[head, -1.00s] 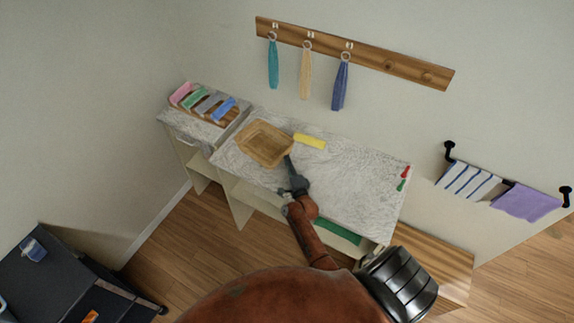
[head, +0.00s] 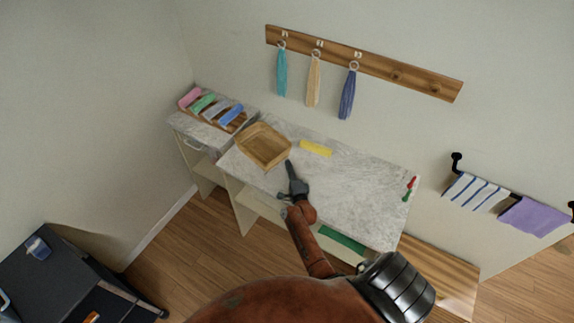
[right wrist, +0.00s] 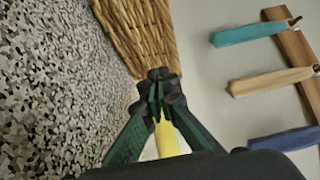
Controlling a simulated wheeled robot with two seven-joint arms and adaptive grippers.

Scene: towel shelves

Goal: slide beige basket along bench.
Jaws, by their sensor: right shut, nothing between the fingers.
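The beige basket (head: 264,146) sits on the left part of the speckled bench top (head: 330,195), close to its left edge. It also shows at the top of the right wrist view (right wrist: 140,35) as woven wicker. My right gripper (head: 289,164) is shut and empty over the bench, just right of the basket's near right corner. In the right wrist view its closed fingertips (right wrist: 158,75) are close to the basket's wall; I cannot tell whether they touch. My left gripper does not show.
A yellow folded cloth (head: 316,148) lies right of the basket. Small red and green items (head: 409,189) lie at the bench's right end. A lower cabinet (head: 215,128) with a rack of folded towels (head: 212,108) stands left. Towels hang from a wall rail (head: 375,64).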

